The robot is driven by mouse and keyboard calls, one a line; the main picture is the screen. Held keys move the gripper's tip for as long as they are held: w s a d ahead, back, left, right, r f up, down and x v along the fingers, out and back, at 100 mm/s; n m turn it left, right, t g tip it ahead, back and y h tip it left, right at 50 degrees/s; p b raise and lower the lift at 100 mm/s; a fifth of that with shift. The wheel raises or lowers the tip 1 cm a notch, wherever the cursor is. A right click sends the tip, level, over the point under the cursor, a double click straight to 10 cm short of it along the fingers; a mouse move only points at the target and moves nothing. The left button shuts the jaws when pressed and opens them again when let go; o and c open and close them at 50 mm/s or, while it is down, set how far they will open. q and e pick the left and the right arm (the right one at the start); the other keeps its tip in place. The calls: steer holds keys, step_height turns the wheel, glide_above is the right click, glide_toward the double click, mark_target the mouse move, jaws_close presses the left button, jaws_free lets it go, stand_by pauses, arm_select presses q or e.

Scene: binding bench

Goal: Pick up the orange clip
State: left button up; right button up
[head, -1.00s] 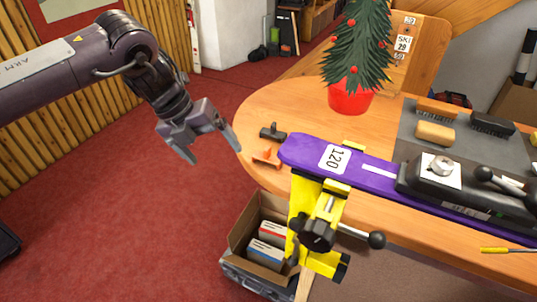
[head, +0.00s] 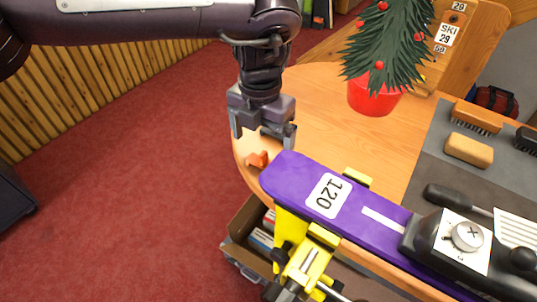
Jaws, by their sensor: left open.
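The small orange clip (head: 257,159) lies on the wooden table near its left rounded edge, just left of the purple ski's tip. My left gripper (head: 263,139) is above the table's left end, pointing down with its fingers apart. In the picture its fingertips are just above the clip; the gap in height is hard to judge. Nothing shows between the fingers. My right gripper is not in view.
The purple ski (head: 300,186) numbered 120 is held by a yellow vise (head: 308,262) at the table's front edge. A small tree in a red pot (head: 373,97) stands behind. Brushes (head: 475,118) lie on a grey mat at right. An open box (head: 238,247) sits below the table.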

mark_target(263, 153)
arm_select(q)
steer(key=shift+s+a+f+p, duration=0.15)
steer(key=shift+f+p, duration=0.15)
steer(key=shift+f, duration=0.6)
steer(key=f, duration=0.3)
steer(key=shift+w+d+f+p, duration=0.2)
steer(key=shift+d+f+p, duration=0.1)
steer(key=shift+f+p, duration=0.1)
steer(key=shift+f, duration=0.2)
steer(key=c, duration=1)
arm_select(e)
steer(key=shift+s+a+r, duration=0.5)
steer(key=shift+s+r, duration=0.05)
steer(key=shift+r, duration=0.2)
